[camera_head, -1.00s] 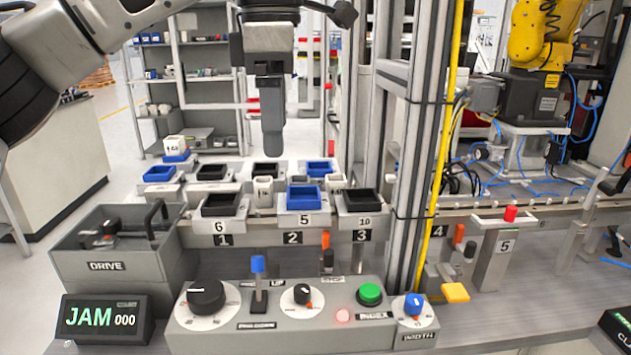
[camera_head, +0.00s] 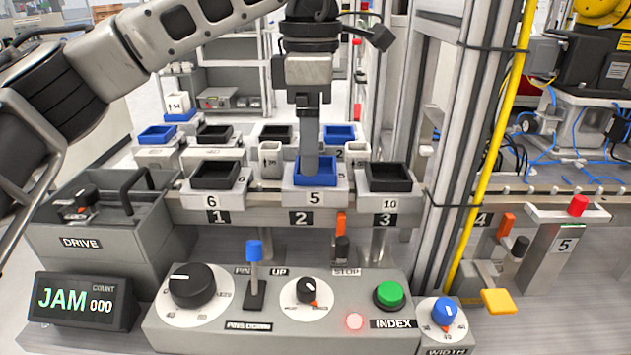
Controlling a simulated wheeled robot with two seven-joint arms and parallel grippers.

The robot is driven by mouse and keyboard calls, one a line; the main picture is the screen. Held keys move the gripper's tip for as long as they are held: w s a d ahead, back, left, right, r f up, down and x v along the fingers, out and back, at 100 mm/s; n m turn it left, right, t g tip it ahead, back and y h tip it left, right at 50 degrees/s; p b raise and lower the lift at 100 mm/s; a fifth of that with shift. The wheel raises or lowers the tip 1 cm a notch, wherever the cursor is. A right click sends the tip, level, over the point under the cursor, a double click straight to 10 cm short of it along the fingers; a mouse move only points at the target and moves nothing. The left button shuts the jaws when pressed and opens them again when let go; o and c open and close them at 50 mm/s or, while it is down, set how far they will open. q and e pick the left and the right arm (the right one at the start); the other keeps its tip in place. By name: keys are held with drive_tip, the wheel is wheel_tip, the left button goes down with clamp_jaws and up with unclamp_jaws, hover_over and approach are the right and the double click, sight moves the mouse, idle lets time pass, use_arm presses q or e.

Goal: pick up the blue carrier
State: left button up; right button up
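A blue carrier (camera_head: 328,177) sits on the white block marked 5, above the label 2, in the middle of the front row. My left gripper (camera_head: 308,168) points straight down over it. Its fingertip end overlaps the blue carrier in the head view and hides part of its inside and left side. The fingers line up one behind the other, so I cannot tell whether they are open or shut, or touching the carrier. More blue carriers stand in the back row, one at the left (camera_head: 157,134) and one at the right (camera_head: 340,132). My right gripper is not in view.
Black carriers stand on both sides, at the left (camera_head: 215,175) and right (camera_head: 388,177). A control panel (camera_head: 285,325) with knobs and a green button (camera_head: 389,294) lies in front. A grey post (camera_head: 455,150) rises at the right. A display (camera_head: 85,302) reads JAM 000.

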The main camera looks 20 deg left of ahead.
sight(316, 179)
use_arm(q)
drive_tip(key=f, duration=0.5)
drive_tip(key=shift+w+d+f, duration=0.1)
drive_tip(key=shift+d+f, duration=0.05)
drive_tip(key=shift+d, duration=0.1)
drive_tip(key=c, duration=1.3)
